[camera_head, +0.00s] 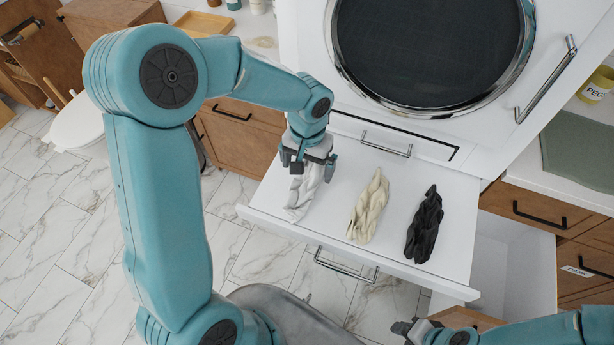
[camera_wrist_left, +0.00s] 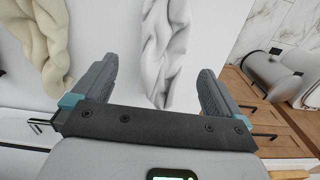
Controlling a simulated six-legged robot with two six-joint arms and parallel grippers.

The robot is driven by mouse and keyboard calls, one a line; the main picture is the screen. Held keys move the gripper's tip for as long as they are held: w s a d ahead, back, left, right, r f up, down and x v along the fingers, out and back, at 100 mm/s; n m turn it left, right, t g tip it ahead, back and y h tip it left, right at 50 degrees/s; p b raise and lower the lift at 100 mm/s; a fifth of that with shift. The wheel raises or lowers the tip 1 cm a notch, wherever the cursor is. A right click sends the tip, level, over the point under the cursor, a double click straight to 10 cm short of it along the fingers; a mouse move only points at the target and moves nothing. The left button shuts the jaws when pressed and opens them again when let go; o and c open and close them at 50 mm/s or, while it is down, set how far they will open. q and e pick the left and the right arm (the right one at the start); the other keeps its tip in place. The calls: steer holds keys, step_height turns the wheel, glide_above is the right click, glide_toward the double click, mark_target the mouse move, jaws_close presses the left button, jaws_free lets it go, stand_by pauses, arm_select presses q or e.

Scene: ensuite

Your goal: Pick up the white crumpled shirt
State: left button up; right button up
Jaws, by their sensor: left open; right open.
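The white crumpled shirt (camera_head: 303,192) lies twisted on a white pull-out shelf (camera_head: 338,195), at the left of a row of three garments. My left gripper (camera_head: 308,160) is over its far end and hides part of it. In the left wrist view the white shirt (camera_wrist_left: 165,45) runs between the two open fingers of my left gripper (camera_wrist_left: 158,70); whether they touch it I cannot tell. My right gripper (camera_head: 408,328) is open, low at the bottom of the head view, apart from the garments.
A cream garment (camera_head: 368,208) and a black garment (camera_head: 425,225) lie to the right on the shelf. A white machine with a round dark door (camera_head: 428,50) stands behind. An open drawer (camera_head: 515,265) is at the right. Wooden cabinets (camera_head: 243,122) stand at the left.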

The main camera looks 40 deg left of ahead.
mark_target(306, 181)
arm_select(q)
steer(key=shift+s+d+f, duration=0.1)
steer(key=shift+s+f, duration=0.25)
steer(key=shift+f, duration=0.1)
steer(key=f, duration=0.2)
steer(key=f+p, duration=0.1)
steer(key=f, duration=0.2)
steer(key=shift+w+a, duration=0.2)
steer(key=shift+s+d, duration=0.1)
steer(key=shift+s, duration=0.1)
steer(key=shift+w, duration=0.2)
steer(key=c, duration=1)
steer(key=shift+c, duration=0.8)
steer(key=shift+s, duration=0.1)
steer(key=shift+r, duration=0.1)
